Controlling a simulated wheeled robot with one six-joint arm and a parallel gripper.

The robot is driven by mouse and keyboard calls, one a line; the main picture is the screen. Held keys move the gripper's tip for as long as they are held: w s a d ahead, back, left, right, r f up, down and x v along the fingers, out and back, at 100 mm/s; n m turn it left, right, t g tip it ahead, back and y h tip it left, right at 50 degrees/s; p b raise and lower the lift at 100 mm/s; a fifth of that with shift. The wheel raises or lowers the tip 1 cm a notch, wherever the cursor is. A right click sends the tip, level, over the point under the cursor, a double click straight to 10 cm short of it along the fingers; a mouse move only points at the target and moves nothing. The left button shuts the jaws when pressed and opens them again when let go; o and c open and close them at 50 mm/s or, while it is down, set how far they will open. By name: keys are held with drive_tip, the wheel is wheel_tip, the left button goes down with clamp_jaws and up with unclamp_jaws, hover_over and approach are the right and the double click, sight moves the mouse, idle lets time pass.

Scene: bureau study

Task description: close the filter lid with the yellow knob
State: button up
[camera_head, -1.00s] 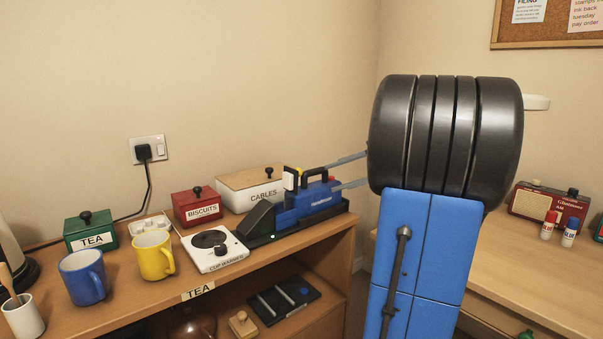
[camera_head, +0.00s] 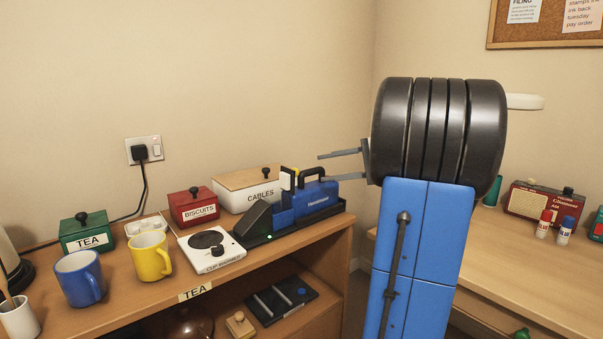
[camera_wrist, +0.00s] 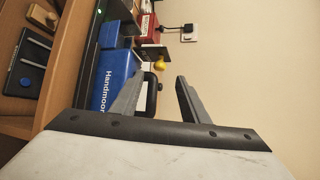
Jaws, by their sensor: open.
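The blue handheld vacuum (camera_head: 312,195), with a black handle, lies on its dark base on the wooden cabinet. Its filter lid (camera_head: 289,180) stands upright, open, near the middle of the body. In the wrist view the lid (camera_wrist: 150,52) is a dark plate with the yellow knob (camera_wrist: 160,64) on its face. My gripper (camera_head: 322,167) is open and empty, its fingers pointing left above the vacuum's handle. In the wrist view the knob appears beyond and between the fingertips (camera_wrist: 161,76), apart from them. Part of the vacuum is hidden behind the left finger.
Left of the vacuum stand a white cup warmer (camera_head: 205,258), a yellow mug (camera_head: 150,257) and a red biscuits box (camera_head: 193,208). The cables box (camera_head: 245,190) stands behind it against the wall. A desk (camera_head: 530,260) is at right. The air above the cabinet is clear.

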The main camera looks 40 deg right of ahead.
sight(292, 179)
drive_tip(key=x, duration=0.9)
clamp_jaws()
